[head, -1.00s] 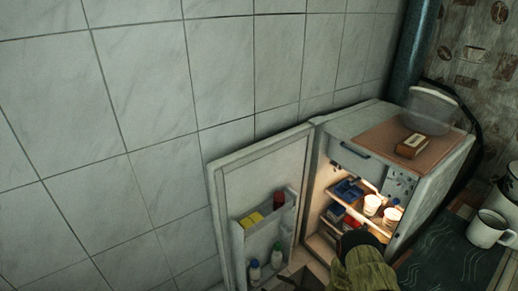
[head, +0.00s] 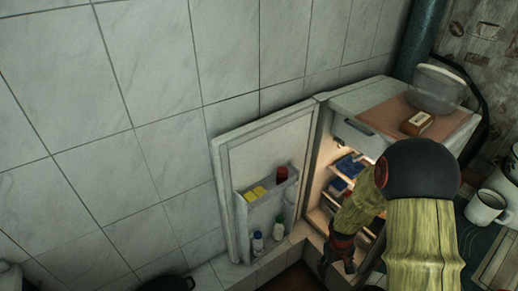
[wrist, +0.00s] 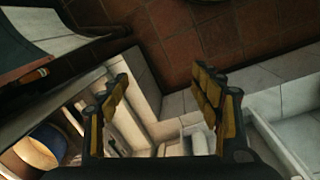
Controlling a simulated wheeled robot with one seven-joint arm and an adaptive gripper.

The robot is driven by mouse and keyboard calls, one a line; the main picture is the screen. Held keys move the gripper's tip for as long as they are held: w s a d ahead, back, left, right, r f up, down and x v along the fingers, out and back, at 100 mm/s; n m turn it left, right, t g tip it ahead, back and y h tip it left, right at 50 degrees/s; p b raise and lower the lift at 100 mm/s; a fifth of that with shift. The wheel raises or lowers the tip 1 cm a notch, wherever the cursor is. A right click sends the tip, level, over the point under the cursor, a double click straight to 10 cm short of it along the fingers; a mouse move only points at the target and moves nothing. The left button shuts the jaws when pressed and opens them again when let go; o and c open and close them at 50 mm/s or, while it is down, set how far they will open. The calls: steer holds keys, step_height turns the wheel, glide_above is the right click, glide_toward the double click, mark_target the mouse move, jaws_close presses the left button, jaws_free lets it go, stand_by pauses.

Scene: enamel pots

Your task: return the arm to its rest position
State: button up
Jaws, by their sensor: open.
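My arm (head: 425,235) has yellow-green covers and a dark joint, and it reaches in from the lower right of the head view. My gripper (wrist: 162,90) shows in the wrist view with its two yellow-padded fingers spread wide and nothing between them. In the head view its end hangs low in front of the open fridge (head: 330,165). Part of the fridge's inside is hidden behind my arm.
The fridge door (head: 270,150) stands open to the left, with bottles and yellow packs on its shelves. A clear bowl (head: 437,90) and a small brown box (head: 417,123) sit on the fridge top. A white mug (head: 484,207) stands at right. Brown tiled floor (wrist: 230,30) shows in the wrist view.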

steer(key=s+a+r+t+p, duration=0.1)
steer(key=s+r, duration=0.4)
steer(key=r, duration=1)
steer(key=s+a+r+m+t+p, duration=0.1)
steer(key=s+a+r+t+p, duration=0.1)
steer(key=r, duration=1.3)
steer(key=s+a+r+m+t+y+p, duration=0.1)
steer(key=s+a+r+t+p, duration=0.1)
steer(key=s+a+r, duration=0.3)
steer(key=s+r, duration=0.4)
steer(key=r, duration=0.6)
steer(key=shift+a+t, duration=0.3)
steer(key=shift+t, duration=0.1)
steer(key=shift+r, duration=0.1)
steer(key=shift+c, duration=0.2)
